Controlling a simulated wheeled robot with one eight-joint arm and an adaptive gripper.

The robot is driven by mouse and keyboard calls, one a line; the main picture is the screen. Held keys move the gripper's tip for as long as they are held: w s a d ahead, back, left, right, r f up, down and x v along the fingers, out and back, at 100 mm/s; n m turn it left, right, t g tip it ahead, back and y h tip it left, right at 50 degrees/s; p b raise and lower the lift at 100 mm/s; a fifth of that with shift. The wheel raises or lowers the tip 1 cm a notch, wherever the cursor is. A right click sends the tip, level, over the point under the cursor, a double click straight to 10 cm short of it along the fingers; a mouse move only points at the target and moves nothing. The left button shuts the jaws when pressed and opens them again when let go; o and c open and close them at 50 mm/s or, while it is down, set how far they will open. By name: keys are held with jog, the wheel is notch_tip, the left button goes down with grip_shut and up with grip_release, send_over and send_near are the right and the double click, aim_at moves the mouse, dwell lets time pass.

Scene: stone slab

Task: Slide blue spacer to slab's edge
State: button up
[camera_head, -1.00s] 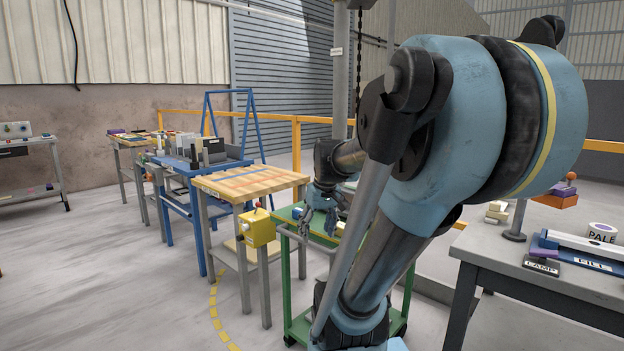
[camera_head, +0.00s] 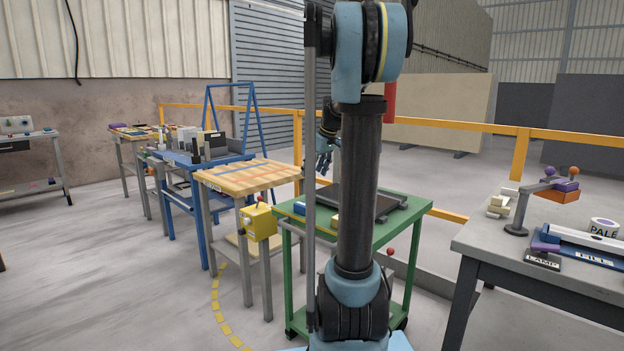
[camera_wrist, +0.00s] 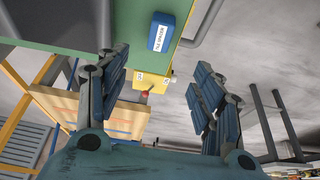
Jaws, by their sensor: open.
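A blue block with a white lettered label (camera_wrist: 161,32), which looks like the blue spacer, lies on the green cart top (camera_wrist: 118,28) near its edge in the wrist view. In the head view a small blue block (camera_head: 299,208) shows at the cart's left side. A dark grey slab (camera_head: 398,206) lies on the cart, partly hidden behind my arm. My gripper (camera_wrist: 160,66) is open and empty, its fingers spread wide and apart from the block. In the head view my gripper (camera_head: 323,158) hangs above the far left of the cart, partly hidden by my arm.
A pale block (camera_head: 335,221) sits near the cart's front edge. A wooden-topped table (camera_head: 245,178) with a yellow box (camera_head: 259,222) stands left of the cart. Open floor lies at left.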

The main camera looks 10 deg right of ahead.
aim_at(303, 204)
jog(key=x, duration=1.7)
jog(key=shift+w+f, duration=0.1)
jog(key=shift+f, duration=0.05)
jog(key=c, duration=1.2)
jog(key=shift+w+d, duration=0.7)
jog(key=shift+d, duration=0.25)
jog(key=shift+w+d, duration=0.7)
jog(key=shift+d, duration=0.25)
jog(key=shift+w+d, duration=0.7)
jog(key=shift+d, duration=0.3)
